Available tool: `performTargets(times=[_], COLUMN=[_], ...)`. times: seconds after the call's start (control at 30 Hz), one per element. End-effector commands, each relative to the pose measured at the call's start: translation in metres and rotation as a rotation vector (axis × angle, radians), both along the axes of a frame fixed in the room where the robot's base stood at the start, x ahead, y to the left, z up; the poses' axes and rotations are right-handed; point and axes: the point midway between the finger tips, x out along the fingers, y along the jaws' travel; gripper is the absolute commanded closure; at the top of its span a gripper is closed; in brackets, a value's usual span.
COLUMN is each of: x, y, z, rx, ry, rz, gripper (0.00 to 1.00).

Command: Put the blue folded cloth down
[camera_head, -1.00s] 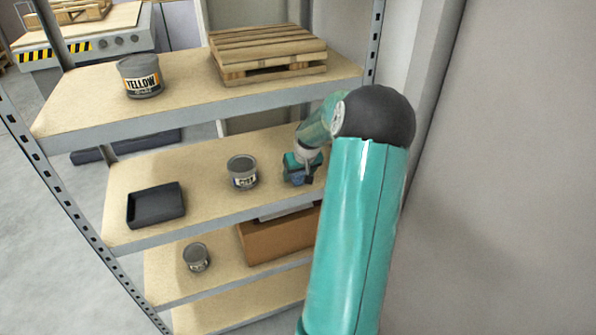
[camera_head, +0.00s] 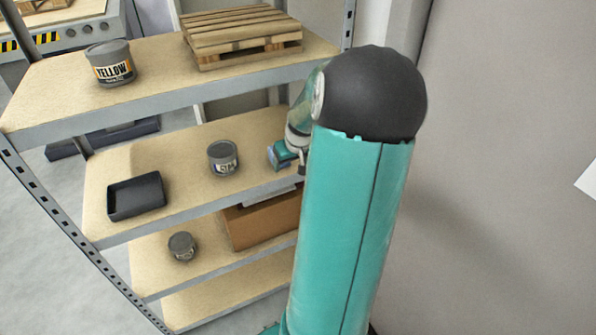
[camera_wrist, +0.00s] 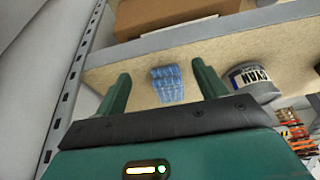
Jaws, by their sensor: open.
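The blue folded cloth (camera_wrist: 167,84) lies on the light wooden shelf board (camera_wrist: 210,50) in the wrist view, a patterned blue strip. My gripper (camera_wrist: 161,74) is open, with one finger to each side of the cloth and visible gaps between them. In the head view my gripper (camera_head: 285,156) is over the right part of the middle shelf (camera_head: 190,185), partly hidden behind my arm. I cannot make out the cloth clearly there. A grey can marked CYAN (camera_head: 223,158) stands left of my gripper; in the wrist view the can (camera_wrist: 252,82) is to the right.
A black tray (camera_head: 137,195) sits on the middle shelf's left part. The top shelf holds a YELLOW can (camera_head: 110,62) and a wooden pallet (camera_head: 240,35). A cardboard box (camera_head: 262,218) and another can (camera_head: 182,246) are below. A rack post (camera_wrist: 72,85) stands close left in the wrist view.

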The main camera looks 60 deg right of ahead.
Motion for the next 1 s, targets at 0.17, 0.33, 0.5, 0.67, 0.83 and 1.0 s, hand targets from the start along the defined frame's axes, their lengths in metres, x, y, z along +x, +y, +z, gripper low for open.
performTargets(times=[0.17, 0.33, 0.5, 0.67, 0.83, 1.0], x=[-0.028, -0.038, -0.039, -0.029, 0.0, 0.021], y=[0.016, 0.024, 0.025, 0.039, 0.095, 0.165], z=[0.001, 0.0, 0.0, 0.008, 0.035, 0.069], rx=[-0.002, -0.002, -0.001, -0.011, -0.04, -0.077], ry=[0.001, 0.0, 0.0, 0.011, 0.048, 0.069], rz=[-0.004, -0.002, 0.0, 0.026, 0.111, 0.198], gripper=[0.29, 0.29, 0.29, 0.29, 0.29, 0.29])
